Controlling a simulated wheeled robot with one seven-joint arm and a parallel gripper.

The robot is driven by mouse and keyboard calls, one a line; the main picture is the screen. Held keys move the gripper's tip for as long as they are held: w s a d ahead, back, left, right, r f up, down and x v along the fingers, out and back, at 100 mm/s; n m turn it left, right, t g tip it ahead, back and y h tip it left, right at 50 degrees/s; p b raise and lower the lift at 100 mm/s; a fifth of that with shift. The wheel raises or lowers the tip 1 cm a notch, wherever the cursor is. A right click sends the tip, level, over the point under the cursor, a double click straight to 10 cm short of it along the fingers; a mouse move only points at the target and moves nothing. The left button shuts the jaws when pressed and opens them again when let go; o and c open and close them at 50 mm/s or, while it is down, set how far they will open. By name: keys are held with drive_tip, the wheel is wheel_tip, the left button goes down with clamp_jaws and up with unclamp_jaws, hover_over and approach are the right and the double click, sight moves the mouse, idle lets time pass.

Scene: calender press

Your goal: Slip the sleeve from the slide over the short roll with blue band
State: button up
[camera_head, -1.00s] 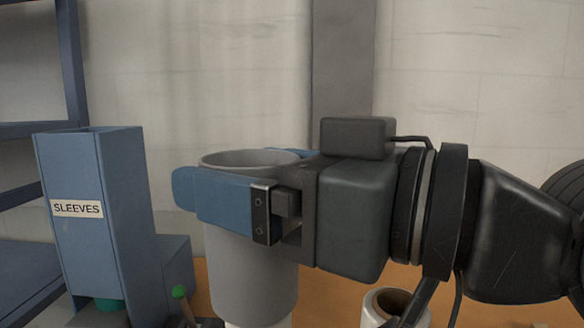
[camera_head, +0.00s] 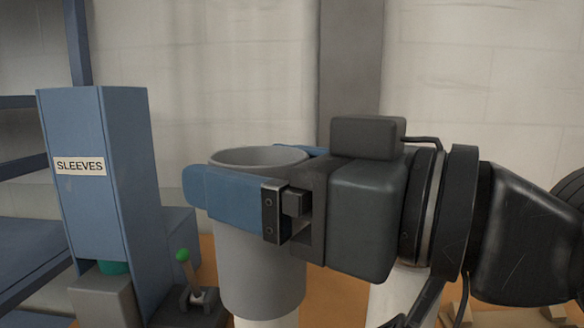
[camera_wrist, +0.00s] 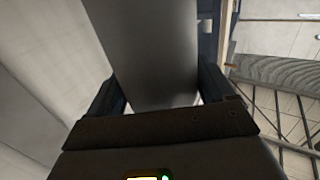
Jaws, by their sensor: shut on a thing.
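My gripper (camera_head: 222,187) is shut on a grey open-topped sleeve (camera_head: 262,282), with one blue finger across its near side. The sleeve is held upright, and in the wrist view its grey wall (camera_wrist: 155,50) fills the space between the fingers. A white roll (camera_head: 262,323) shows just below the sleeve's lower edge. Its top is hidden by the sleeve, so I cannot tell how far inside it reaches. No blue band is visible. The blue slide (camera_head: 85,210) labelled SLEEVES stands at the left, with a bit of green (camera_head: 114,267) at its lower opening.
A green-knobbed lever (camera_head: 183,256) stands between slide and sleeve. Another white roll (camera_head: 392,292) stands right of the sleeve, partly hidden by my gripper. Blue shelving (camera_head: 25,235) is at the far left. A pale wall (camera_head: 235,60) closes the back.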

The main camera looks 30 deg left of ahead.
drive_tip(key=o, duration=0.9)
drive_tip(key=shift+c, duration=0.2)
drive_tip(key=d+b, duration=0.1)
drive_tip(key=d, duration=0.6)
drive_tip(key=shift+d, duration=0.4)
drive_tip(key=shift+w, duration=0.1)
